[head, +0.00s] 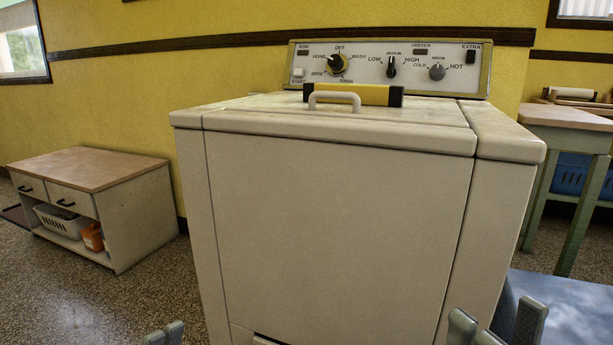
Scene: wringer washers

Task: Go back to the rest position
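The white washer (340,215) stands in the middle of the head view. A yellow-and-black bar (375,95) lies across the top behind the handle. The control panel (415,68) with knobs is at the back. My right gripper (496,325) is at the bottom right, low in front of the washer, with its fingers apart and nothing between them. Only the tips of my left gripper (165,334) show at the bottom left, apart from the washer.
A low cabinet (92,168) stands at left, holding a white basket (62,220) and an orange container (92,237). A table (565,117) with a blue crate (572,175) below is at right. Speckled floor (130,300) is clear between cabinet and washer.

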